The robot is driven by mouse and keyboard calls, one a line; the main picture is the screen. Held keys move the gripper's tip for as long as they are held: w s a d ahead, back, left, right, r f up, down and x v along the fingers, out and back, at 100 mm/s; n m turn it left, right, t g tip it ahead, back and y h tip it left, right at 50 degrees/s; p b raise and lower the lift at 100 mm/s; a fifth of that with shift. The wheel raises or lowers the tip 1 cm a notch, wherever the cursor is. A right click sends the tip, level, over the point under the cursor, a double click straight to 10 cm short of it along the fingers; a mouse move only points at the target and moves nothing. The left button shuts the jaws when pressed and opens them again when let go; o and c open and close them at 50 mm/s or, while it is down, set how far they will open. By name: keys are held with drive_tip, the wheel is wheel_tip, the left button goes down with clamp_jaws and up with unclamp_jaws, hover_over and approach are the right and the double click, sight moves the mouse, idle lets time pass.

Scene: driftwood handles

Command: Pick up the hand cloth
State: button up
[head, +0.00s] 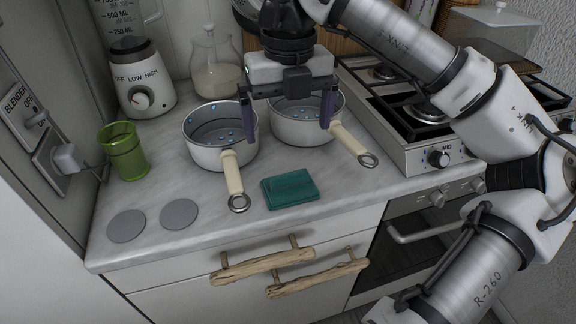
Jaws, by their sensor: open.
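The hand cloth (290,189) is a folded teal-green cloth. It lies flat near the front edge of the marble counter (215,228). My gripper (289,133) points down with its two dark purple fingers spread wide and nothing visible between them. In the head view it shows above and behind the cloth, in front of the two pots. Its exact height over the counter is hard to tell. The cloth is fully in view.
A green glass (123,152), two grey discs (179,214) (127,226) and a blender (143,84) are left. A gas stove (415,120) is right.

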sight(290, 175)
wheel_tip(290, 175, down, 8)
drive_tip(key=shift+w+d+f+p, duration=0.1)
drive_tip(key=shift+w+f+p, duration=0.1)
drive_tip(key=shift+p, duration=0.1)
drive_tip(key=shift+f+p, duration=0.7)
drive_tip(key=shift+f, duration=2)
drive_tip(key=c, duration=0.7)
